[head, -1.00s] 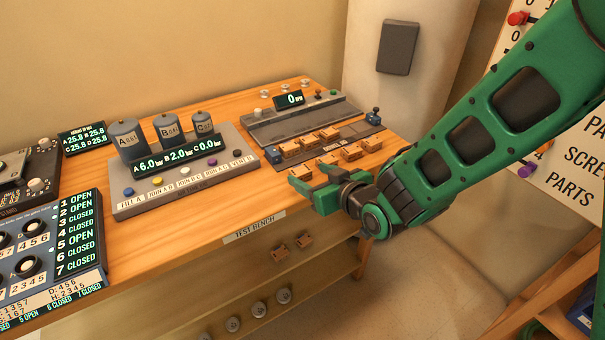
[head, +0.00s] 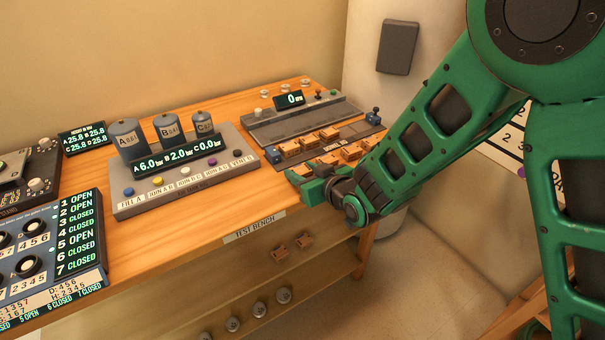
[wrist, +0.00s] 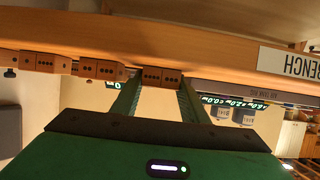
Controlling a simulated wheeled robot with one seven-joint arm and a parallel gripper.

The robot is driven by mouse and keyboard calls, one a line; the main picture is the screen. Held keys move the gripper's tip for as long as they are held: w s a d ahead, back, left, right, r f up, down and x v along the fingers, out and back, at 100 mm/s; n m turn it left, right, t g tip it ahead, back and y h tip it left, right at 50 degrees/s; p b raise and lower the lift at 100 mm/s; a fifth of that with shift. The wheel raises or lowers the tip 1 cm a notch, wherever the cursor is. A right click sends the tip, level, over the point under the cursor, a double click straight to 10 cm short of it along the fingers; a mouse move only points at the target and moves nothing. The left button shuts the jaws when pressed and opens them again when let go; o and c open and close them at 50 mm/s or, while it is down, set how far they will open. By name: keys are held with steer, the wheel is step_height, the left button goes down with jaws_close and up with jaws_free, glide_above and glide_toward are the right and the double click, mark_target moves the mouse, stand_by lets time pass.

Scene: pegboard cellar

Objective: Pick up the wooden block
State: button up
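Several small wooden blocks (head: 291,148) sit in rows on a dark grey rack at the right end of the bench. My gripper (head: 306,174) is at the rack's front edge, by the nearest blocks. The wrist view is upside down and shows my gripper (wrist: 161,86) with its two green fingers apart and nothing clamped. One wooden block with dark holes (wrist: 162,77) appears between the fingertips, at or just beyond them; contact cannot be told. Other blocks (wrist: 98,69) stand beside it. In the head view, my fingers partly hide the nearest blocks.
The wooden test bench (head: 200,228) holds a canister console (head: 130,205) left of the rack and a grey instrument (head: 300,122) behind it. Blue-topped posts (head: 273,155) stand at the rack's ends.

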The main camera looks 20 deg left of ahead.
steer(key=shift+c, duration=1.1)
steer(key=shift+r, duration=0.1)
